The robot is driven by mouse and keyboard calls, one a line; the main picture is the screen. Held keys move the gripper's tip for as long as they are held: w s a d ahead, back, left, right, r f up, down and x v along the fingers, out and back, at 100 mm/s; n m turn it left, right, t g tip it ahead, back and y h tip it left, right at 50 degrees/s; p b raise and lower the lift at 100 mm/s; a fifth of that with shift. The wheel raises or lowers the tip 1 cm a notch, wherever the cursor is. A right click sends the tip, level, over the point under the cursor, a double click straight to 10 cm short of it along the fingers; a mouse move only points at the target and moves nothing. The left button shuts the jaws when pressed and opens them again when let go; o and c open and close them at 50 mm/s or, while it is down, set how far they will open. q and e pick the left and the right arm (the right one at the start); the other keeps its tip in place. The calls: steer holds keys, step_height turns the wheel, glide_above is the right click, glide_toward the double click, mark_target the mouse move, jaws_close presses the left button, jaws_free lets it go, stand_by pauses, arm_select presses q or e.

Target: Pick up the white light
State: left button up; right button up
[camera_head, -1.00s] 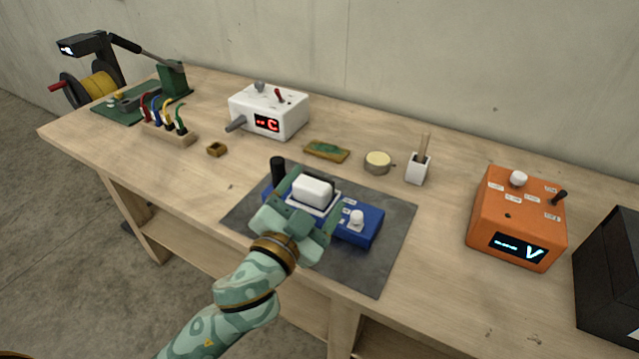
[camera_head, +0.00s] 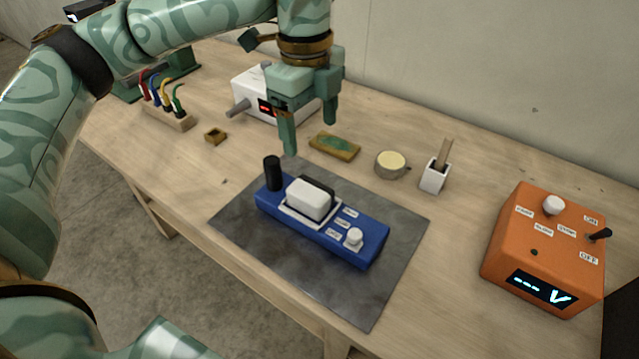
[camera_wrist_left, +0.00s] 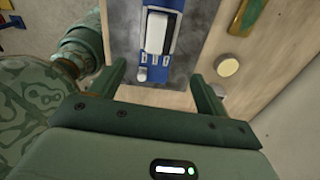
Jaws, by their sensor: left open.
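The white light (camera_head: 309,199) is a rounded white block on top of a blue unit (camera_head: 365,229). It also shows at the top of the left wrist view (camera_wrist_left: 157,33). The blue unit lies on a dark grey mat (camera_head: 250,232), with a black post and a white knob on it. My left gripper (camera_head: 309,130) points down, open and empty, above the bench behind the blue unit and apart from the light. In the left wrist view its two fingers (camera_wrist_left: 155,90) are spread with nothing between them. My right gripper is not in view.
A white box (camera_head: 250,90) with a red display is partly hidden behind my left gripper. A green-yellow sponge (camera_head: 334,146), a round tin (camera_head: 391,165) and a white holder (camera_head: 434,177) stand behind the mat. An orange box (camera_head: 545,250) stands right. Bench between mat and orange box is clear.

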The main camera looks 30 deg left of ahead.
arm_select(q)
steer(key=a, duration=0.1)
steer(key=b, duration=0.3)
glide_above(310, 189)
steer(key=shift+n, duration=0.4)
steer(key=f, duration=1)
steer(key=shift+w+a, duration=0.1)
steer(key=shift+a, duration=0.2)
steer(key=f, duration=0.4)
steer(key=f+b, duration=0.1)
steer(key=shift+d+f, duration=0.3)
steer(key=shift+f, duration=0.1)
steer(key=shift+r, duration=0.1)
steer(key=shift+c, duration=0.8)
steer(key=c, duration=1)
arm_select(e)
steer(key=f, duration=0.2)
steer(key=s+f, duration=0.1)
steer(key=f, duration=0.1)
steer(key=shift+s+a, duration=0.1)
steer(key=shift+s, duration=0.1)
